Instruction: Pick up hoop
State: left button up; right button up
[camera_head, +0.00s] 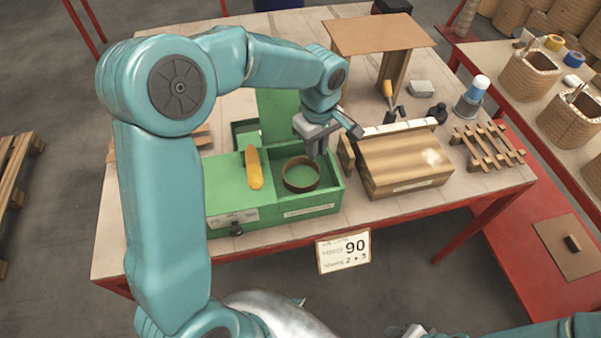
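A brown hoop (301,175) lies in the right compartment of a green box (318,208) on the table. My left gripper (318,156) is right above the hoop's far right edge, with its fingers pointing down. One finger overlaps the hoop's rim in the picture; I cannot tell whether it touches or whether the fingers are apart. My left arm reaches in from the left and arches over the box. Part of my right arm shows at the bottom right, but its gripper is out of view.
A yellow-orange handled tool (254,168) lies on the box's left part. A wooden block (405,160) stands close to the right of the box. Behind it are a wooden stand (375,33) and a chisel-like tool (388,92).

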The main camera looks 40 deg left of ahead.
aim_at(315, 164)
pick_arm(q)
notch_tip(315, 164, down, 5)
jog(key=shift+w+r+p, duration=0.1)
jog(key=shift+w+p, duration=0.05)
jog(key=shift+p, duration=0.15)
jog(key=shift+f, duration=0.35)
jog(key=shift+f, duration=0.1)
jog(key=shift+c, duration=0.3)
grip_shut()
